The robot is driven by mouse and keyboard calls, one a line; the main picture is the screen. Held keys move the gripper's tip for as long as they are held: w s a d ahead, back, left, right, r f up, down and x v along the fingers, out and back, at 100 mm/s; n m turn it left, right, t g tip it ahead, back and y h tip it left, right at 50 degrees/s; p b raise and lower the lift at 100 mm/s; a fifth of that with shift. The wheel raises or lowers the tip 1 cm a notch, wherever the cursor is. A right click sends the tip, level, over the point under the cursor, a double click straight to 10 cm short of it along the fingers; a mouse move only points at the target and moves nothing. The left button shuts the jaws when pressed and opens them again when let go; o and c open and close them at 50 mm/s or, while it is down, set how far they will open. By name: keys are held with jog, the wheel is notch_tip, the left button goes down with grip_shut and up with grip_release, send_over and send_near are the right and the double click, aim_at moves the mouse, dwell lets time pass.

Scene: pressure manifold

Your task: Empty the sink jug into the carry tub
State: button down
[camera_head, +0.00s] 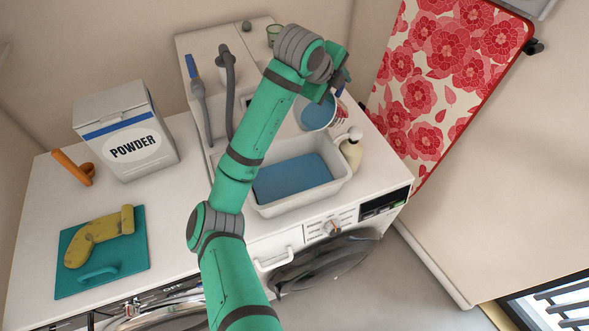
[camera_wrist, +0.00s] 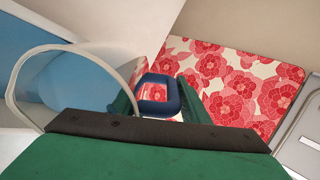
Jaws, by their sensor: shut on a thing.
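The jug (camera_head: 317,115) is clear-rimmed, with blue liquid showing at its mouth, below my gripper (camera_head: 333,84) in the head view. In the wrist view, a curved clear edge, apparently the jug's rim (camera_wrist: 22,62), arcs at the left. My gripper (camera_wrist: 157,100) is shut on the jug's dark blue handle (camera_wrist: 158,84), which sits between the green fingers. The white carry tub (camera_head: 341,178) stands at the front of the white top, just below the jug in the picture, and shows blue liquid. My arm hides part of the tub's left side. The jug's base is not clearly visible.
A cream pump bottle (camera_head: 351,152) stands close by the tub's right back corner. The powder box (camera_head: 126,135) and teal mat (camera_head: 135,262) are left. A floral board (camera_head: 430,85) rises right.

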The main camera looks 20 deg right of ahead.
jog(key=shift+w+a+r, duration=0.1)
jog(key=shift+w+a, duration=0.1)
jog(key=shift+a, duration=0.2)
jog(key=shift+d+h+p, duration=0.2)
jog(key=shift+h+p, duration=0.15)
jog(key=shift+h, duration=0.05)
jog(key=shift+s+d+r, duration=0.1)
jog(key=shift+s+r, duration=0.05)
jog(key=shift+s, duration=0.2)
jog(key=shift+w+a+t+p, duration=0.15)
jog(key=shift+a+t+p, duration=0.05)
jog(key=shift+t+p, duration=0.2)
jog(key=shift+r+h, duration=0.1)
jog(key=shift+h, duration=0.2)
jog(key=shift+a+p, duration=0.2)
jog(key=shift+p, duration=0.2)
jog(key=shift+d+r+p, duration=0.1)
jog(key=shift+d+p, duration=0.05)
jog(key=shift+p, duration=0.35)
jog(key=shift+a, duration=0.2)
